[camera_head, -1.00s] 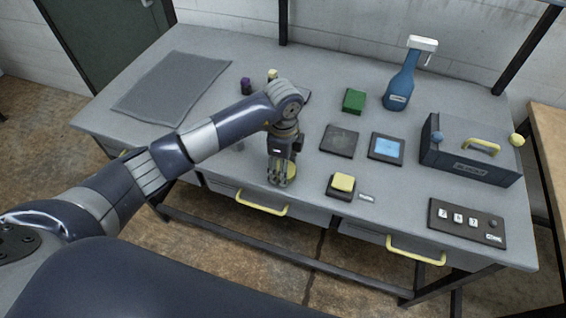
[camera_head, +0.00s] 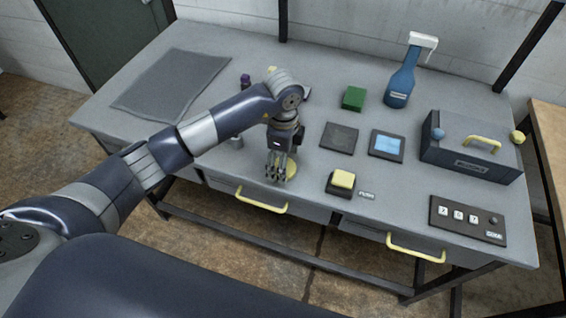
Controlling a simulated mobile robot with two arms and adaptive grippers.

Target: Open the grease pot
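My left gripper (camera_head: 280,169) points down over the front edge of the workbench, left of the yellow push button. Its fingers look spread apart, with nothing clearly held between them. A small grey cylinder (camera_head: 236,142) stands left of the gripper, partly under my forearm. I cannot tell for certain which is the grease pot. My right gripper is not in view.
The yellow button (camera_head: 343,180) on a dark base is close on the right. A grey mat (camera_head: 170,85) lies back left.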

